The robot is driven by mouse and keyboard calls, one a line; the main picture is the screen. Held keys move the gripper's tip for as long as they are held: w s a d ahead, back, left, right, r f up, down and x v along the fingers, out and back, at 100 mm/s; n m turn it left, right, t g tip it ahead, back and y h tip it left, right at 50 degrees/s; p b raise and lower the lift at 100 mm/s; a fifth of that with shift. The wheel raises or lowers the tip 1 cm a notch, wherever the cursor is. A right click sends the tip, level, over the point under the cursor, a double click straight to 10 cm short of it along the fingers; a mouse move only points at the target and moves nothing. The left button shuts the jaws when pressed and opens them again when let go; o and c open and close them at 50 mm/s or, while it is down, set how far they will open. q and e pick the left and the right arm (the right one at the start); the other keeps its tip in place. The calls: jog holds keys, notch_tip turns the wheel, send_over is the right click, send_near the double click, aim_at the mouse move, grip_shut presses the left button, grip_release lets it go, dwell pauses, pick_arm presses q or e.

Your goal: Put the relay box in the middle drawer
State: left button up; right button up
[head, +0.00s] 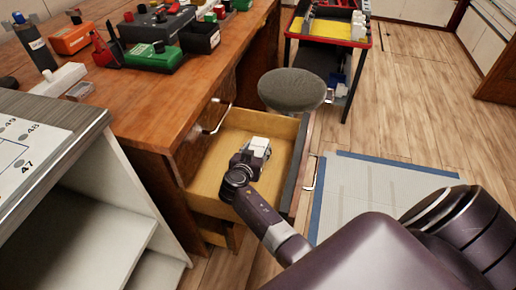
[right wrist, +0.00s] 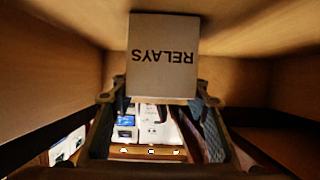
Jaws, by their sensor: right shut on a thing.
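The relay box (head: 259,147) is a small white block in the head view. In the right wrist view the box (right wrist: 163,58) shows large, with the word RELAYS upside down. My right gripper (head: 249,160) reaches down into the open drawer (head: 217,160) and is shut on the box. In the right wrist view the fingers of the right gripper (right wrist: 161,104) sit at either side of the box's lower end. The box is within the drawer's walls; whether it touches the floor I cannot tell. The drawer lies below a handle (head: 213,118) on the bench front. My left gripper is not in view.
A round dark stool (head: 292,90) stands close behind the drawer. The wooden bench top (head: 120,100) holds several tools and boxes. A white cabinet (head: 75,190) is at the left. A red-rimmed cart (head: 330,39) stands at the back. A blue-edged mat (head: 375,195) lies on the floor.

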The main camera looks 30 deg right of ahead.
aim_at(257, 150)
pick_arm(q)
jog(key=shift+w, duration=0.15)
pick_arm(e)
jog(key=o, duration=1.3)
jog(key=shift+f, duration=0.1)
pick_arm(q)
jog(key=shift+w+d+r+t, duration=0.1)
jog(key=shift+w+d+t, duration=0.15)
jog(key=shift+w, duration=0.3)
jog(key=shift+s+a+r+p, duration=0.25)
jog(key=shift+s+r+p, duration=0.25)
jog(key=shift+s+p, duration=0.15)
pick_arm(e)
jog(key=v, duration=0.7)
jog(key=shift+s+a+r, duration=0.15)
jog(key=shift+a+r, duration=0.05)
jog(key=shift+r, duration=0.05)
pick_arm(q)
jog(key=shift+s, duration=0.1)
